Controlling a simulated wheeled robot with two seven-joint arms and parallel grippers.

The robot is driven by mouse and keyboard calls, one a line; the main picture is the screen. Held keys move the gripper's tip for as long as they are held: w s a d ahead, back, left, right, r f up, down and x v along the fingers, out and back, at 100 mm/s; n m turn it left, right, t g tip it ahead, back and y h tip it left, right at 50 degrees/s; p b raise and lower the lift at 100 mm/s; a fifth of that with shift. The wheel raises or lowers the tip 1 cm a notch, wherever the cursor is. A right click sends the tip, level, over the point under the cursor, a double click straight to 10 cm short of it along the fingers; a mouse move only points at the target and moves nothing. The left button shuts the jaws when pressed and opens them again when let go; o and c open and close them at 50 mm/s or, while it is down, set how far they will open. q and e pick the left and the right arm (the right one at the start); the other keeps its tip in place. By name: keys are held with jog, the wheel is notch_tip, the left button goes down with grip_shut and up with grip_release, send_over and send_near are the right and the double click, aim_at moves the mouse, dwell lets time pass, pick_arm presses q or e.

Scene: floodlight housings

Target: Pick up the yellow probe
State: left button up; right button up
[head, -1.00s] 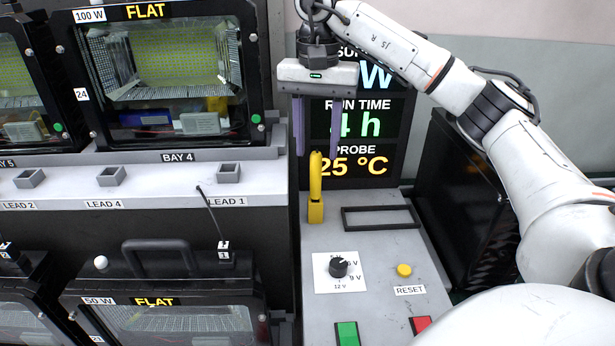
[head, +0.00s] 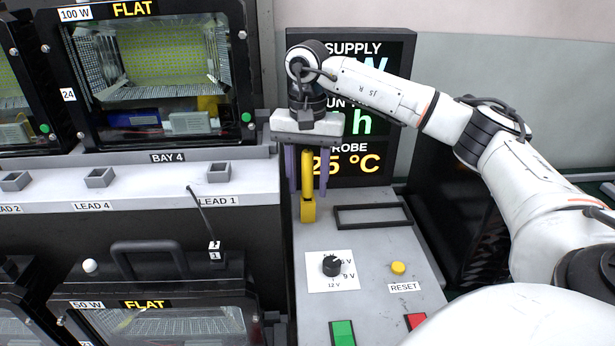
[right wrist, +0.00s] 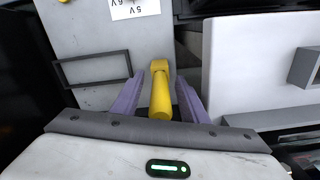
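The yellow probe (head: 308,172) stands upright in its yellow holder (head: 308,211) on the grey panel. In the right wrist view the probe (right wrist: 161,98) lies between the two purple fingers. My right gripper (head: 305,184) points down over the probe, with one finger on each side of its upper part. The fingers look open, with a small gap showing beside the probe in the right wrist view (right wrist: 160,90). My left gripper is not in view.
A display board (head: 398,150) stands behind the probe. The panel has an empty black frame (head: 374,227), a black knob (head: 332,265), a yellow button (head: 398,268) and green and red buttons. The lead shelf (head: 140,189) and floodlight housings (head: 160,75) are at the left.

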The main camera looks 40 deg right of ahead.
aim_at(308, 151)
grip_shut()
notch_tip(308, 151, up, 10)
jog(key=shift+r+p, duration=0.1)
jog(key=shift+p, duration=0.5)
